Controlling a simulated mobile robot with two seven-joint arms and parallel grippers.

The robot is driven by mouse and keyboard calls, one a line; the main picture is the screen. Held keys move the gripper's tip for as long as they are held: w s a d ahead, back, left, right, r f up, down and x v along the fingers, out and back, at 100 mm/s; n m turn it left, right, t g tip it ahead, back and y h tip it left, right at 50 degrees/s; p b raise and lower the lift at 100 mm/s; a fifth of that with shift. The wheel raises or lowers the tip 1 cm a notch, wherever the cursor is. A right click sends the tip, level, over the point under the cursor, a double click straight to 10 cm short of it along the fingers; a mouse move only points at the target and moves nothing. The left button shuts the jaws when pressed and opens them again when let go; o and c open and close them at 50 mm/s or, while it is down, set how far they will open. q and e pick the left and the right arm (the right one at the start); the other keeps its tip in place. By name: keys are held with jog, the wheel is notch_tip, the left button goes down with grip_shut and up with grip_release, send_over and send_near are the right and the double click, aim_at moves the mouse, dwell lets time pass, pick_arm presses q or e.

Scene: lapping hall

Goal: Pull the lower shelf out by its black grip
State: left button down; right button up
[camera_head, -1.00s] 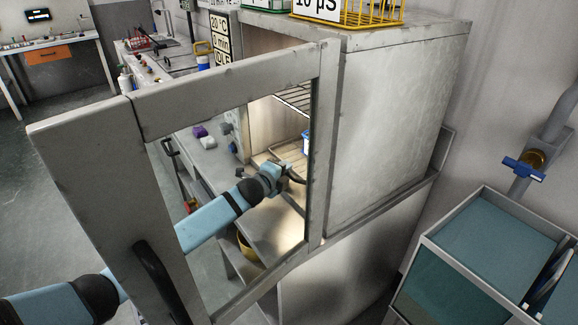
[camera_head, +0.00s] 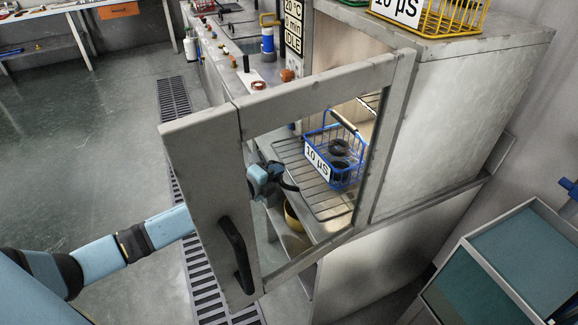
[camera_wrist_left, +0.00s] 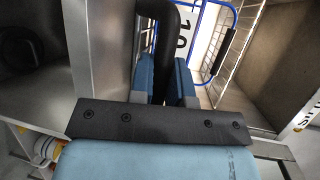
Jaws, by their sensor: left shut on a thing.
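The lower shelf (camera_head: 322,200) is a wire rack standing well out of the grey cabinet (camera_head: 450,115), seen through the window of the open door. A blue wire basket (camera_head: 352,175) with a "10 µS" label and dark ring-shaped parts rests on it; part of the basket also shows in the left wrist view (camera_wrist_left: 226,50). My left gripper (camera_head: 274,180) is at the shelf's front edge. In the left wrist view its blue fingers are shut on the black grip (camera_wrist_left: 172,28), which runs between them. My right gripper is not in view.
The open door (camera_head: 205,165), with a black handle (camera_head: 237,255), stands between the camera and the shelf. An upper rack (camera_head: 371,101) stays inside the cabinet. A yellow container (camera_head: 293,215) is below the shelf. Open floor (camera_head: 120,130) lies at left.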

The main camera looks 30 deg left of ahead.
pick_arm(q)
jog(key=shift+s+a, duration=0.3)
jog(key=shift+s, duration=0.1)
jog(key=c, duration=1.1)
grip_release()
jog(key=v, duration=1.3)
jog(key=shift+s, duration=0.4)
jog(key=shift+r, duration=0.1)
